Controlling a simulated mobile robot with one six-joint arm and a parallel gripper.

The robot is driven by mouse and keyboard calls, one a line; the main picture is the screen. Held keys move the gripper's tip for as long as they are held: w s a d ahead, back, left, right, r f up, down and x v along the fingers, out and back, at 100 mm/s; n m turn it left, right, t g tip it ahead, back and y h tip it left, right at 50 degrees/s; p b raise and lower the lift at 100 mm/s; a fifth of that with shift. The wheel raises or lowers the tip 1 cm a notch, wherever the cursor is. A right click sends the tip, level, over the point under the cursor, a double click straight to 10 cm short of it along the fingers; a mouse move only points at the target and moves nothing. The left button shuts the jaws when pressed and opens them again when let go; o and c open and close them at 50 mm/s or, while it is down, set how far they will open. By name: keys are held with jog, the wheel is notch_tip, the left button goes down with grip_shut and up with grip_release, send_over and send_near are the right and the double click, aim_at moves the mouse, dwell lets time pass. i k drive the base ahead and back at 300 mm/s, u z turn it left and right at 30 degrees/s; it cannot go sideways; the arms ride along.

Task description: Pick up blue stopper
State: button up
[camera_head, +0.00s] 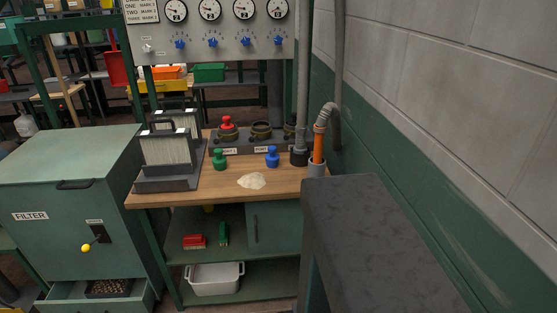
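The blue stopper (272,157) stands upright on the wooden bench top (205,190), right of the middle. It has a knob on top and a wider base. Nothing covers it in this view. My gripper is not in view, so its state and its distance from the stopper are hidden.
A green stopper (219,160) stands to the left and a pale powder heap (252,181) lies in front. Behind is a port block (208,143) with a red stopper (227,129). A hose (325,115) and pot (317,170) stand right. A dark grey block (385,240) fills the lower right.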

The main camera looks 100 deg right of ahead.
aim_at(273, 159)
jog(key=z, duration=4.3)
jog(key=i, duration=0.1)
jog(key=u, duration=3.1)
jog(key=i, duration=0.55)
jog(key=z, duration=0.2)
jog(key=k, duration=0.55)
jog(key=u, duration=0.05)
